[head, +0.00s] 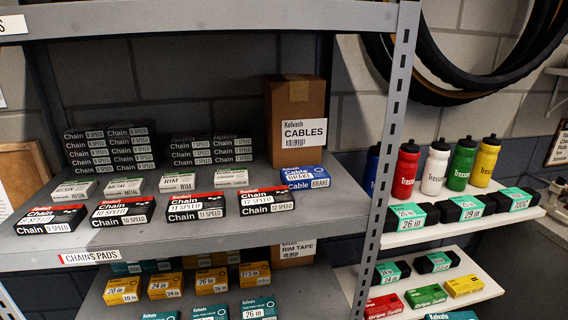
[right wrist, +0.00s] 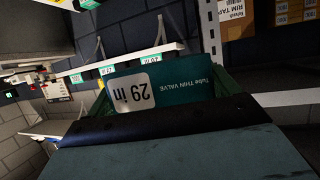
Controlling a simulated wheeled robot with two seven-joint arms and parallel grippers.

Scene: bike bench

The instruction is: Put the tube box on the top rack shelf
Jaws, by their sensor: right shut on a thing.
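A teal tube box (right wrist: 195,88) fills the middle of the right wrist view. Its white label reads "29 in" and its print "Tube THIN VALVE", upside down in that view. My right gripper (right wrist: 168,96) is shut on this box; its fingers are largely hidden. The box is not seen in the head view. The grey rack shows there with a high shelf edge (head: 220,18) across the top, its upper surface out of sight. Below it is the shelf marked "Chains Pads" (head: 215,243). My left gripper is in neither view.
The Chains Pads shelf bears chain boxes (head: 196,207), a Cables carton (head: 296,118) and a brake cable box (head: 305,178). Small yellow tube boxes (head: 212,281) sit below.

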